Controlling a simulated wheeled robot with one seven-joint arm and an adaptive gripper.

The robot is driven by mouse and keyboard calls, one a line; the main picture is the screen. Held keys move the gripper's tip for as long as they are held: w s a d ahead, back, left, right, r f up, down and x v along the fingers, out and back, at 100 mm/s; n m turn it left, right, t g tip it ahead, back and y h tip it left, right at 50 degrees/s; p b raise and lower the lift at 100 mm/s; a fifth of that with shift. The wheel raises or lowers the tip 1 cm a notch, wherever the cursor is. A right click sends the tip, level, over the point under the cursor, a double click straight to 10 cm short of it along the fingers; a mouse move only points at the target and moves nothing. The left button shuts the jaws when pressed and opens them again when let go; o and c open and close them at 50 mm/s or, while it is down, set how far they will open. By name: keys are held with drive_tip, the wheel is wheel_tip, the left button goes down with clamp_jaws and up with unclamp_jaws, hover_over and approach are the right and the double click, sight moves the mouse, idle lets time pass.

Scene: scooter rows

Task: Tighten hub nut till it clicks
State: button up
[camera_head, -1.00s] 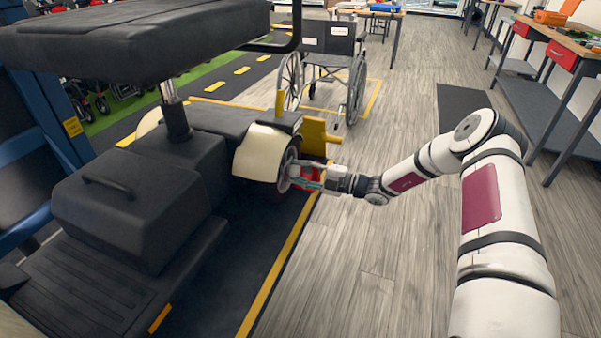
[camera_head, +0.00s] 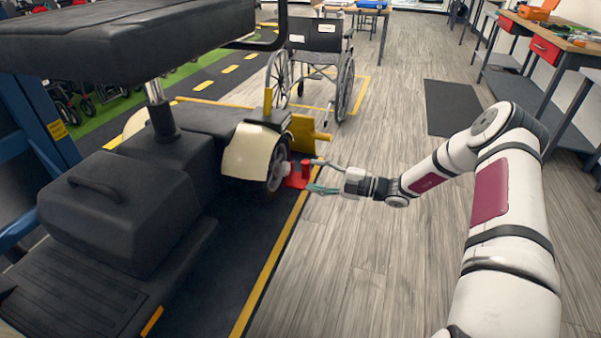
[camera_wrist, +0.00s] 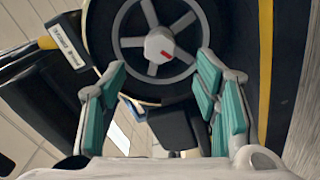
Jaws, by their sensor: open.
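The scooter wheel (camera_head: 275,168) stands under a cream fender (camera_head: 247,152). In the wrist view the dark wheel (camera_wrist: 192,82) has grey spokes and a pale hub nut (camera_wrist: 159,45) with a red mark at its centre. My gripper (camera_head: 313,175) is to the right of the wheel in the head view, facing it. In the wrist view my gripper (camera_wrist: 160,66) has its teal-padded fingers spread wide and empty, with the nut framed between and beyond the tips. The nut appears clear of both fingers. A red part (camera_head: 297,178) shows between the wheel and my fingers.
The black scooter seat (camera_head: 130,45) overhangs at upper left. A yellow bracket (camera_head: 306,134) stands just behind the wheel. A wheelchair (camera_head: 315,60) is further back, and a workbench (camera_head: 550,45) stands at right. The wooden floor right of the yellow line is open.

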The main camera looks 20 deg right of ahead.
drive_tip(key=shift+v, duration=1.8)
